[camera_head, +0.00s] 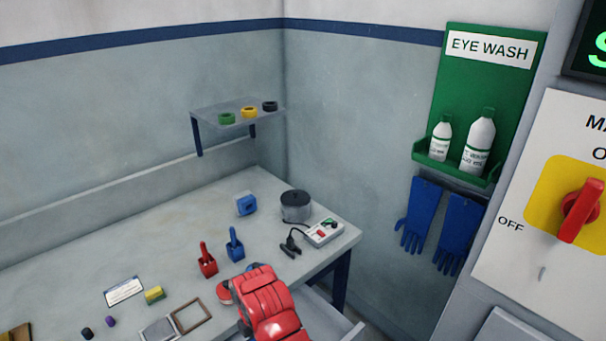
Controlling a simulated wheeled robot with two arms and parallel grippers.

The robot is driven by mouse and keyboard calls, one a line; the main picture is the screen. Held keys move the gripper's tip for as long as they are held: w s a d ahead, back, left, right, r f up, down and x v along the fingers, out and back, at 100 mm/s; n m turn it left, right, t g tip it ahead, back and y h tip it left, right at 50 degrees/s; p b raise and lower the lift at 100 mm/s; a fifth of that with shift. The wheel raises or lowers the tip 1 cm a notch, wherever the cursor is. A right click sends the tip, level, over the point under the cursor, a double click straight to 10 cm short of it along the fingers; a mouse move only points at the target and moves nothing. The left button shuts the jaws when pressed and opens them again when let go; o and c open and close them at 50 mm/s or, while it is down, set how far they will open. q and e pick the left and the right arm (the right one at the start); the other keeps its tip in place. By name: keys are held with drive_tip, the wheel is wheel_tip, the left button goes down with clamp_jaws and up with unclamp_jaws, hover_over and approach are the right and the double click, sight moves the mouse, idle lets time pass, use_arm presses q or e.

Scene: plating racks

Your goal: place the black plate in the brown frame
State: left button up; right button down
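The brown frame (191,316) lies flat on the grey workbench near the bottom of the view. Its middle looks empty, with the grey bench surface showing through. A light grey square piece (158,329) lies just left of it, partly cut off by the bottom edge. I cannot make out a black plate in this view. Neither gripper's fingers are visible.
A bulky red segmented shape (270,306) covers the bench's front edge right of the frame. A red scoop (207,263), blue scoop (235,246), dark pot (296,206) and meter (324,232) stand behind. The workbench (150,240) is clear toward the back left.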

drive_tip(key=w+d+r+m+b, duration=0.1)
drive_tip(key=w+d+r+m, duration=1.2)
drive_tip(key=d, duration=0.3)
drive_tip(key=d+r+m, duration=0.3)
drive_tip(key=d+m, duration=0.4)
drive_tip(key=d+r+m+b, duration=0.1)
drive_tip(key=d+r+m, duration=0.2)
drive_tip(key=d+m, duration=0.3)
drive_tip(key=shift+s+d+m+b, duration=0.25)
drive_tip(key=shift+d+m+b, duration=0.05)
drive_tip(key=shift+d+m, duration=0.15)
